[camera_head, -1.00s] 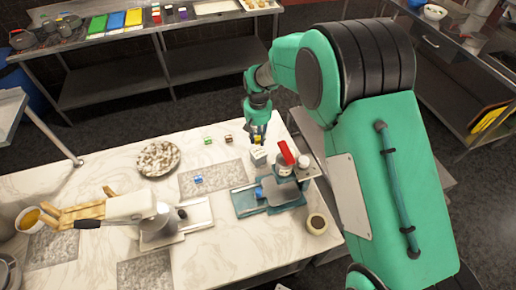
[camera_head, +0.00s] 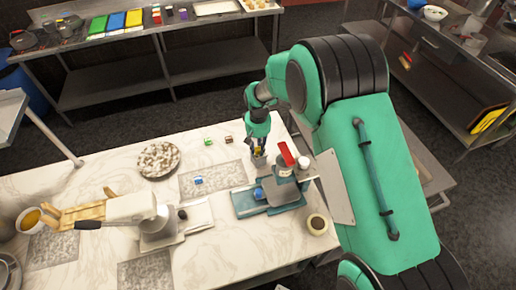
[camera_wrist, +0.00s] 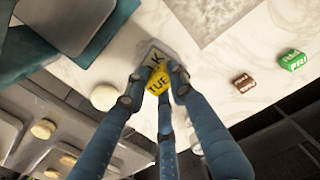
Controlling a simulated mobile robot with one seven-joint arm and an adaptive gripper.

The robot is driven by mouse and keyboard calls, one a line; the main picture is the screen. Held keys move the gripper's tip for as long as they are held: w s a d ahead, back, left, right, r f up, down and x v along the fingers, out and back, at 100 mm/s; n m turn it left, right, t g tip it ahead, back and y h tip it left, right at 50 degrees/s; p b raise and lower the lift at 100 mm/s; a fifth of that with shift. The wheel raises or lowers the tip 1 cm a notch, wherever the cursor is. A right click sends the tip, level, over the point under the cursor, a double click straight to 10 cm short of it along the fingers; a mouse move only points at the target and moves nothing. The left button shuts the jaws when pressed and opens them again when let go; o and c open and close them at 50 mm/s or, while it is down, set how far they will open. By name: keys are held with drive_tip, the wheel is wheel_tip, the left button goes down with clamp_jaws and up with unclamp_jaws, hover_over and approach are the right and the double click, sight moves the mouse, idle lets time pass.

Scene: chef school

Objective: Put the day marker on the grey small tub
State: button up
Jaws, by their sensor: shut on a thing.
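My gripper (camera_wrist: 160,84) is shut on a yellow day marker (camera_wrist: 158,84) reading "TUE". The marker is small and partly covered by the fingers in the head view (camera_head: 258,151). A pale grey small tub (camera_wrist: 152,52), with dark lettering partly visible, is right behind the marker in the wrist view. In the head view my gripper is directly over this tub (camera_head: 259,163), which is mostly hidden by the fingers. I cannot tell whether the marker touches the tub.
A teal-based scale (camera_head: 247,202) and a red-topped container (camera_head: 286,158) stand close beside the tub. A brown marker (camera_wrist: 244,83) and a green marker (camera_wrist: 293,60) lie apart. A blue marker (camera_head: 198,180) lies on a speckled mat (camera_head: 225,178). A white round object (camera_wrist: 104,97) is near.

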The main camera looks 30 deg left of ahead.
sight(258, 148)
drive_tip(key=shift+f, duration=0.2)
drive_tip(key=o, duration=0.9)
drive_tip(key=shift+o, duration=0.2)
wheel_tip(258, 148, up, 12)
drive_tip(key=shift+b, duration=0.3)
drive_tip(key=shift+r, duration=0.1)
idle(0.5)
